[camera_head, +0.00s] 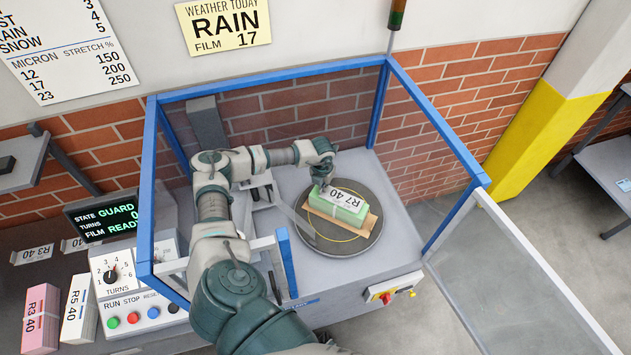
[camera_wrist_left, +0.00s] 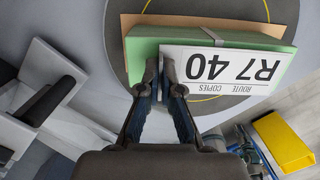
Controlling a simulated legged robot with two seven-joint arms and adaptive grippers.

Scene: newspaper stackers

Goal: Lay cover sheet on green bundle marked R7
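The green bundle (camera_head: 345,215) lies on a brown board (camera_head: 368,222) on the dark round turntable (camera_head: 361,246). The white cover sheet (camera_head: 347,197), printed R7 40, is over the bundle's top; it also shows in the left wrist view (camera_wrist_left: 222,70), partly overhanging the bundle's near edge. My left gripper (camera_head: 325,187) is at the sheet's left end in the head view. In the left wrist view its fingertips (camera_wrist_left: 160,72) are close together at a sheet corner and appear to pinch it. Whether the sheet rests fully flat is unclear. My right gripper is out of view.
A blue frame (camera_head: 152,200) with clear panels surrounds the turntable. A hinged clear door (camera_head: 530,270) stands open at right. A control box (camera_head: 125,283) is at left. Pink R3 (camera_head: 41,318) and white R5 (camera_head: 79,310) bundles stand at lower left.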

